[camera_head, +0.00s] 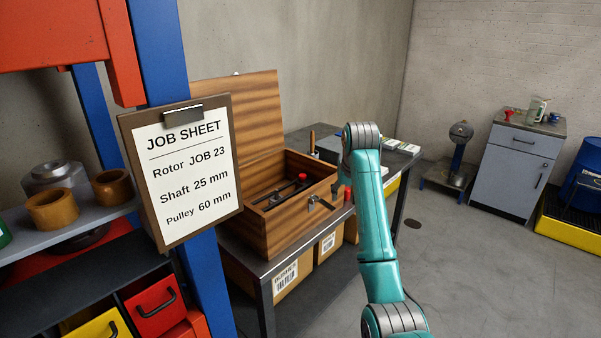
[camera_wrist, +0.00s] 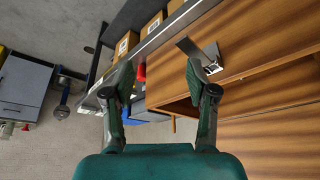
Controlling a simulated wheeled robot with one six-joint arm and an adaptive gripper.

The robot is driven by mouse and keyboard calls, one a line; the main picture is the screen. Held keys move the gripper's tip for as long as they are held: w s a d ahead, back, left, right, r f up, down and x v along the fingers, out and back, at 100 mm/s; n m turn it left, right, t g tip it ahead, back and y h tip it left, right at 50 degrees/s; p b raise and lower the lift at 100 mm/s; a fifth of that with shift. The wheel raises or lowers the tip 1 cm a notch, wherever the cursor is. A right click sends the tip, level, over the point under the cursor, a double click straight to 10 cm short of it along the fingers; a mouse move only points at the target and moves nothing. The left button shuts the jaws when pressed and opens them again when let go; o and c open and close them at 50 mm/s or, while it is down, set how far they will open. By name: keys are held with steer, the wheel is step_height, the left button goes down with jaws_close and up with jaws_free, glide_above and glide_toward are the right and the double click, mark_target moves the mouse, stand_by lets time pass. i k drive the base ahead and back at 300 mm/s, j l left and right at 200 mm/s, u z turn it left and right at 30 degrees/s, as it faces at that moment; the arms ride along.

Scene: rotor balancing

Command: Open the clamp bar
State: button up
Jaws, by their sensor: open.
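A wooden case (camera_head: 285,215) stands on the bench with its lid (camera_head: 240,115) raised. Inside it lies a dark bar (camera_head: 283,194) with a red-and-black knob (camera_head: 302,178) at one end; this may be the clamp bar, but I cannot be sure. A metal latch (camera_head: 314,201) hangs open on the case's front. In the wrist view the latch (camera_wrist: 200,53) sticks out from the wood, close to the right finger; I cannot tell whether they touch. My gripper (camera_wrist: 165,77) is open, with nothing between its fingers. In the head view my arm hides most of it.
Cardboard boxes (camera_head: 293,278) sit under the bench (camera_head: 262,268). A job sheet clipboard (camera_head: 185,175) and blue post (camera_head: 160,55) stand at left, near a shelf with brown rings (camera_head: 52,210). A grey cabinet (camera_head: 515,165) stands far right.

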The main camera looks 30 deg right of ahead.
mark_target(306, 182)
steer(key=i, duration=0.9)
